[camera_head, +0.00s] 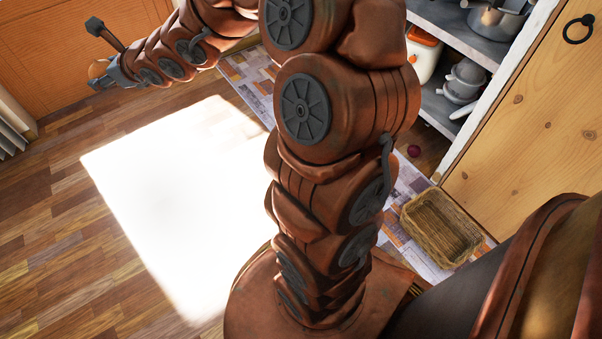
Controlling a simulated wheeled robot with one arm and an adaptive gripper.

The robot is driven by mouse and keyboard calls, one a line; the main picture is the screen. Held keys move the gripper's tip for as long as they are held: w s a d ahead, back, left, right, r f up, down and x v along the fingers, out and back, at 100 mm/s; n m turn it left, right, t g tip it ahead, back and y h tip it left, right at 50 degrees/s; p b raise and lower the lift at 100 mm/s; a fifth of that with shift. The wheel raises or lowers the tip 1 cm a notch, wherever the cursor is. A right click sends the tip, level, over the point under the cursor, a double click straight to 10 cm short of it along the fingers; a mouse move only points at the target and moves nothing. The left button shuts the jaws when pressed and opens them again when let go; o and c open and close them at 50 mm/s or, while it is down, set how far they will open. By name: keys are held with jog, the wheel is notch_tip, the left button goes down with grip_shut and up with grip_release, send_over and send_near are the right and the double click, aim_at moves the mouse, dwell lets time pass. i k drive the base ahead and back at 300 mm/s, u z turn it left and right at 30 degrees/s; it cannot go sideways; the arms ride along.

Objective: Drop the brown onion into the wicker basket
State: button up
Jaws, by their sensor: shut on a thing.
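My gripper (100,78) is at the upper left, held out over the wooden floor. It is shut on a small orange-brown round thing, the brown onion (97,68), which is partly hidden by the fingers. The wicker basket (408,226) is at the lower right, upright on a patterned rug beside the wooden cabinet. Its open top faces up and the inside that shows looks empty. My gripper is far from the basket, across the picture to the left.
A small dark red round thing (413,151) lies near the shelf foot, behind the basket. Open shelves (440,113) hold pots and bowls. A wooden cabinet door (545,130) rises right of the basket. Bright, clear floor (165,200) lies at left. My arm fills the middle.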

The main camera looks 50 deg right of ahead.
aim_at(433, 237)
jog(key=i, duration=1.25)
jog(key=z, duration=4.5)
jog(key=i, duration=0.5)
